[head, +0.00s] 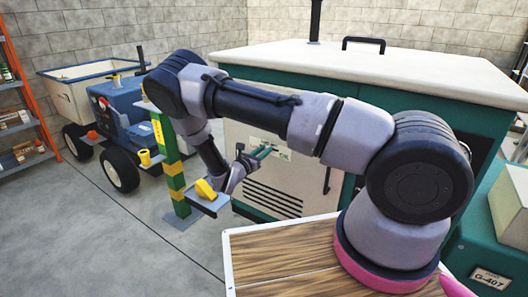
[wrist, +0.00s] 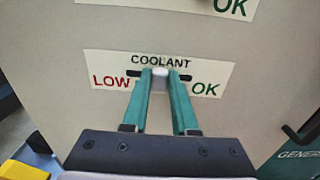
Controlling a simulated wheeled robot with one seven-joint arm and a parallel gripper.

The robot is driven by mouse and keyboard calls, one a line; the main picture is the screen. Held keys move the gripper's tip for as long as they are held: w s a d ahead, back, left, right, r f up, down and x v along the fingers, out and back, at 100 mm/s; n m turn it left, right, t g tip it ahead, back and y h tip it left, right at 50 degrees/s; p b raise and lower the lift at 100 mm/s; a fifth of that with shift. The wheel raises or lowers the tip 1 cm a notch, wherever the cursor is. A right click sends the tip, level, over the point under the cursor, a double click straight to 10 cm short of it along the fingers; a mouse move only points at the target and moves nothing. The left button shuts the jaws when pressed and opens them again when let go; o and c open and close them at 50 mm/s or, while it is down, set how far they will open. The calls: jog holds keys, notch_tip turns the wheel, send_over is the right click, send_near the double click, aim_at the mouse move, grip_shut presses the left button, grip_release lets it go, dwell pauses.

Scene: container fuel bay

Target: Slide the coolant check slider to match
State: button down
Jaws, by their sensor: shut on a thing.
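The coolant check slider shows in the wrist view as a small whitish knob (wrist: 160,77) in a short dark horizontal slot. The slot lies on a cream label (wrist: 110,64) reading COOLANT, with red LOW at the left and green OK at the right. The knob sits near the middle of the slot, between the two words. My gripper (wrist: 160,80) has its two teal fingers shut on the knob, one on each side. In the head view my gripper (head: 265,152) reaches the front panel of the teal generator cabinet (head: 415,120), and the knob is hidden there.
Another label (wrist: 215,5) with OK sits above in the wrist view. Below my gripper, the cabinet has a vent grille (head: 272,198), with a door handle (head: 327,180) to its right. A green and yellow post (head: 170,165) and a blue vehicle (head: 120,110) stand left.

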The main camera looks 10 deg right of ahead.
aim_at(261, 144)
jog(key=shift+w+a, duration=1.4)
jog(key=shift+a, duration=0.05)
jog(key=c, duration=0.7)
grip_release()
jog(key=v, duration=1)
jog(key=shift+s+a, duration=0.25)
jog(key=shift+a, duration=0.05)
